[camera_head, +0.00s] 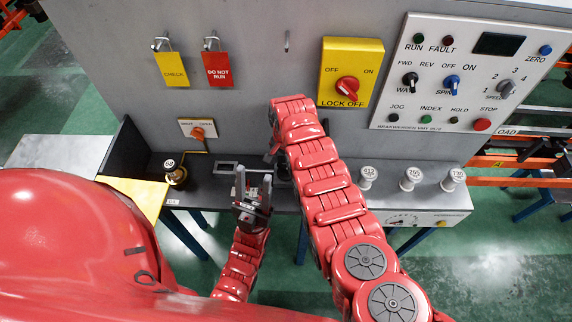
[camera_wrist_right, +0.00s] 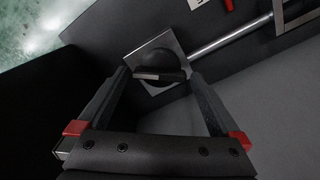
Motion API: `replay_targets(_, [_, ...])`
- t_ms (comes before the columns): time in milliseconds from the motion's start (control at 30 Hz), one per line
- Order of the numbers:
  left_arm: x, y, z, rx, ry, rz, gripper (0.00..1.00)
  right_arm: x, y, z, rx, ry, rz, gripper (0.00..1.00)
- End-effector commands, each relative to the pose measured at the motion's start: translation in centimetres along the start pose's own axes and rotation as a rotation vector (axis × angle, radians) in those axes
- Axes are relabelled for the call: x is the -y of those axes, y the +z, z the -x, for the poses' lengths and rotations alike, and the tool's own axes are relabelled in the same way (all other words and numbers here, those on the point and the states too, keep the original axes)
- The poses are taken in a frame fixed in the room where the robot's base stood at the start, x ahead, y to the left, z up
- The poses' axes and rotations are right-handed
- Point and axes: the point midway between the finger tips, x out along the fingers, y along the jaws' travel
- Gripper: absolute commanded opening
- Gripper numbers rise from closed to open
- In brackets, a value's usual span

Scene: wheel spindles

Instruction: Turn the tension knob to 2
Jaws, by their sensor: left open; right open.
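In the right wrist view, a black round knob (camera_wrist_right: 158,64) with a raised grip bar sits on a square silver plate (camera_wrist_right: 172,40). My right gripper (camera_wrist_right: 158,77) is open, its fingertips on either side of the knob; I cannot tell whether they touch it. No scale numbers are readable there, so the knob's setting is unclear. My left gripper (camera_head: 252,184) is open and empty, over the grey shelf left of my right arm.
A silver rod (camera_wrist_right: 230,37) runs beside the plate. A grey panel stands behind, with a red lock-off switch (camera_head: 347,88), a small orange start/stop-type switch (camera_head: 198,133) and a control box (camera_head: 468,72).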

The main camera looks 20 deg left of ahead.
Motion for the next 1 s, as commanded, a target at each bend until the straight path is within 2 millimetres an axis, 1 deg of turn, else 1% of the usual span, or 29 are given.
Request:
replay_targets(200, [-0.01, 0.02, 0.12, 0.000, 0.000, 0.000, 0.50, 0.06, -0.08, -0.66, -0.003, -0.004, 0.000, 1.00])
replay_targets(467, [0.00, 0.02, 0.12, 0.000, 0.000, 0.000, 0.50, 0.04, -0.06, -0.72, -0.003, -0.003, 0.001, 1.00])
replay_targets(500, [0.00, 0.02, 0.11, 0.000, 0.000, 0.000, 0.50, 0.04, -0.05, -0.72, -0.003, -0.003, 0.001, 0.96])
replay_targets(567, [0.00, 0.02, 0.12, 0.000, 0.000, 0.000, 0.50, 0.04, -0.05, -0.72, -0.003, -0.003, 0.001, 0.86])
replay_targets(700, [-0.01, 0.02, 0.11, 0.000, 0.000, 0.000, 0.50, 0.05, -0.04, -0.71, -0.003, -0.003, 0.001, 0.60])
replay_targets(867, [-0.01, 0.02, 0.12, 0.000, 0.000, 0.000, 0.50, 0.06, -0.03, -0.70, -0.002, -0.003, 0.001, 0.32])
replay_targets(900, [-0.01, 0.02, 0.12, 0.000, 0.000, 0.000, 0.50, 0.05, -0.03, -0.71, -0.002, -0.003, 0.001, 0.29])
replay_targets(1000, [-0.01, 0.04, 0.20, 0.000, 0.000, 0.000, 0.50, 0.04, -0.09, -0.77, -0.003, -0.003, 0.037, 0.29])
